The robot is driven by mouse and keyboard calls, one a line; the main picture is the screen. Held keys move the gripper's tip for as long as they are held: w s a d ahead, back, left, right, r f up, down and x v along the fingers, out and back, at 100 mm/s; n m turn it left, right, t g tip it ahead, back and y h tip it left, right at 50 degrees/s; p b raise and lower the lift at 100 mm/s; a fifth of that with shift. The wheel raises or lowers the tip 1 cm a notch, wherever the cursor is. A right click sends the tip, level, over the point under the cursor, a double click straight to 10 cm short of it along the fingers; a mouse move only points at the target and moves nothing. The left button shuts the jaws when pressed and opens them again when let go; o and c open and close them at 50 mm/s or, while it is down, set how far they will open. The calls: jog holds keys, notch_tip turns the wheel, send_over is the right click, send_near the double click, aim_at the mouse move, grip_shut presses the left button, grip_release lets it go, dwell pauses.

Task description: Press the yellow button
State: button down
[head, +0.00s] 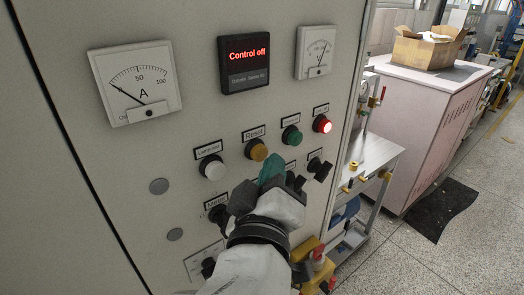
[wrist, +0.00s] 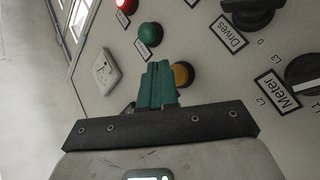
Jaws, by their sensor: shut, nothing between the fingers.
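The yellow button (head: 257,150) sits on the grey control panel under a label reading "Reset". In the wrist view the yellow button (wrist: 183,74) shows just right of my fingertips, partly hidden behind them. My gripper (head: 271,170) has green fingers, shut and empty. In the head view its tips are just below and slightly right of the yellow button. In the wrist view the shut fingers (wrist: 157,72) point toward the panel between the yellow and green buttons. I cannot tell whether the fingertips touch the panel.
A white button (head: 212,168) is left of the yellow one; a green button (head: 291,136) and a lit red button (head: 322,124) are to its right. Black rotary switches sit below. A display (head: 245,64) reads "Control off". Two gauges flank it.

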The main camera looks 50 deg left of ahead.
jog(key=shift+d, duration=0.25)
jog(key=d+p, duration=0.1)
jog(key=d, duration=0.1)
jog(key=d+p, duration=0.1)
jog(key=d, duration=0.2)
jog(key=shift+s, duration=0.2)
dwell(1.0)
jog(key=w+d+f+m+g+h, duration=0.1)
jog(key=w+d+f+m+h, duration=0.25)
jog(key=d+f, duration=0.4)
jog(key=w+d+f+m+g+h, duration=0.1)
jog(key=w+d+f+m+h, duration=0.2)
jog(key=d+f, duration=0.5)
jog(key=d+f+m+g+h, duration=0.35)
jog(key=d+f, duration=0.55)
jog(key=d, duration=0.6)
jog(key=s+d+f+m+g+h, duration=0.2)
jog(key=s+d+f+m+g, duration=0.15)
jog(key=s+d+f, duration=0.7)
jog(key=s+d+f+m+g, duration=0.1)
jog(key=s+d+m+g, duration=0.1)
jog(key=s+d, duration=0.2)
jog(key=s+d+f+m+g, duration=0.2)
jog(key=s+d+m, duration=0.1)
jog(key=s, duration=0.5)
jog(key=shift+s+d+f, duration=0.2)
jog(key=shift+d, duration=0.25)
